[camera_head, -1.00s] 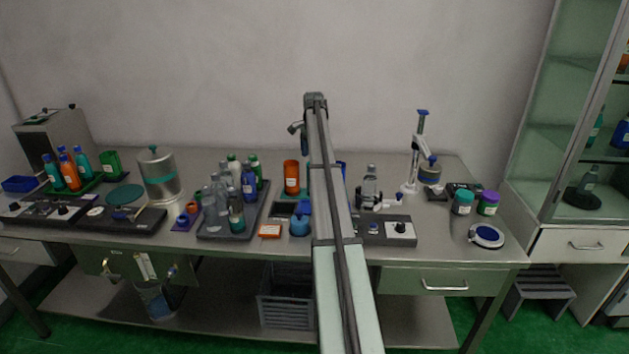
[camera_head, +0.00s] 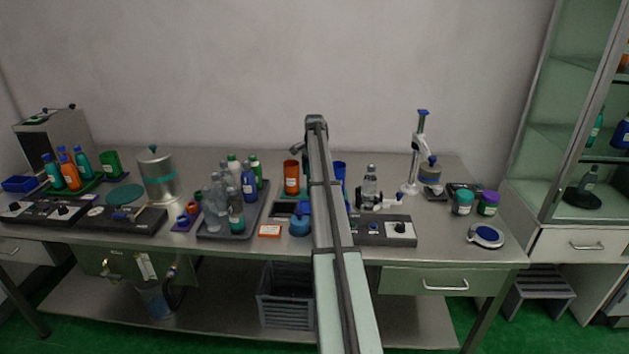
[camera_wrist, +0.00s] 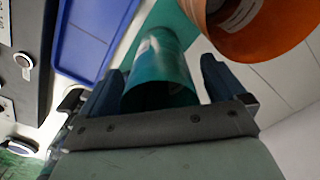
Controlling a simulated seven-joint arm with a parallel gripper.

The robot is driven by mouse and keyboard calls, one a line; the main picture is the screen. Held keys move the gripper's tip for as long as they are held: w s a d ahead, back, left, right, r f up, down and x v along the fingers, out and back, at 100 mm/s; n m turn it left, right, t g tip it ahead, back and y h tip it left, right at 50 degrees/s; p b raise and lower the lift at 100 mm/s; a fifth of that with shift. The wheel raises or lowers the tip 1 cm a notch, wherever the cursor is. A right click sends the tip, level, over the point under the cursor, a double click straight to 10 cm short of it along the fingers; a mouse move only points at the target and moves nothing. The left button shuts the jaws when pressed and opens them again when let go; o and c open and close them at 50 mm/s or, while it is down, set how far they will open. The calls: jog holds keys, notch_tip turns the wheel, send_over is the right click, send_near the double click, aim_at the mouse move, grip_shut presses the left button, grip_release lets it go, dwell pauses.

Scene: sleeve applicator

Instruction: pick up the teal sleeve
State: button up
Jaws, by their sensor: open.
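The teal sleeve (camera_wrist: 160,72) shows in the wrist view as an open-ended tube with a pale label. It lies between the two fingers of my gripper (camera_wrist: 163,78). The fingers are open, with one on each side of the sleeve; a gap shows on the right, and I cannot tell whether the left finger touches. In the head view my arm hides most of the area around the sleeve, and I cannot make out the sleeve there.
An orange cup (camera_wrist: 250,22) stands close to the right finger; it also shows in the head view (camera_head: 291,178). A blue tray (camera_wrist: 92,38) lies to the left in the wrist view. A grey tray of bottles (camera_head: 262,208) is left of my arm. A blue cup (camera_head: 340,170) stands right of it.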

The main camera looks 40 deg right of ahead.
jog(key=shift+c, duration=0.4)
jog(key=c, duration=0.9)
jog(key=shift+c, duration=0.2)
notch_tip(320, 180, up, 10)
jog(key=shift+r, duration=0.15)
jog(key=shift+r, duration=0.4)
jog(key=shift+s, duration=0.1)
